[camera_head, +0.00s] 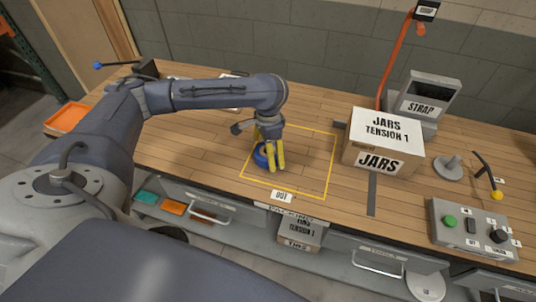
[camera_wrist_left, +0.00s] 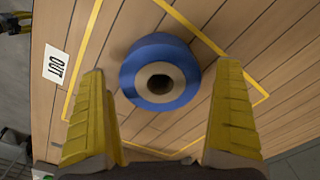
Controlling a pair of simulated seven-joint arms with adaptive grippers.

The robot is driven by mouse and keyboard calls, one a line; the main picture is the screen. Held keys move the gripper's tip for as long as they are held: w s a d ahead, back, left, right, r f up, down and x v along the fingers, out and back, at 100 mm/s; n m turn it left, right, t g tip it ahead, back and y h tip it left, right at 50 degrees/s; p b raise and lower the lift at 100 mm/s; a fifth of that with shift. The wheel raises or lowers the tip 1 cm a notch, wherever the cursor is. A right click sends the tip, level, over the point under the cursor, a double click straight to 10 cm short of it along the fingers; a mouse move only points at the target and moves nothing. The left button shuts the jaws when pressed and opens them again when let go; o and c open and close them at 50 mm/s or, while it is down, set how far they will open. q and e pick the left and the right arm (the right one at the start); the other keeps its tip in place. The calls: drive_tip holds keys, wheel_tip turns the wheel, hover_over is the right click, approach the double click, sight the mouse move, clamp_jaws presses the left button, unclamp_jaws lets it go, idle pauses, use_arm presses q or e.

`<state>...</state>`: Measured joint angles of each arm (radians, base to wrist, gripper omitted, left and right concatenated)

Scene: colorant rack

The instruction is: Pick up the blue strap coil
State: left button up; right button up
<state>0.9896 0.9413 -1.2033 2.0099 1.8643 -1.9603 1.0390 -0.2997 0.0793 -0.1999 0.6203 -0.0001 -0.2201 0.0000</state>
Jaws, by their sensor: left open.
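The blue strap coil (camera_head: 260,157) lies on the wooden table inside the yellow-outlined area labelled OUT. In the left wrist view the coil (camera_wrist_left: 140,75) shows as a blue ring with a tan core and a dark hole. My left gripper (camera_head: 272,162) is over the table at the coil, and its yellow fingers partly hide the coil in the head view. In the left wrist view the left gripper (camera_wrist_left: 165,110) is open, with a finger on each side and the coil between and ahead of them. I cannot tell whether the fingers touch it.
A cardboard JARS box (camera_head: 383,143) stands right of the outlined area, with a grey STRAP machine (camera_head: 425,97) behind it. A control box (camera_head: 473,230) with a green button is at the right front. An orange tray (camera_head: 67,116) is at the far left. The outlined area's right part is clear.

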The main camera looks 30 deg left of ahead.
use_arm(q)
drive_tip(key=shift+f, duration=0.65)
drive_tip(key=shift+c, duration=0.4)
drive_tip(key=c, duration=1.2)
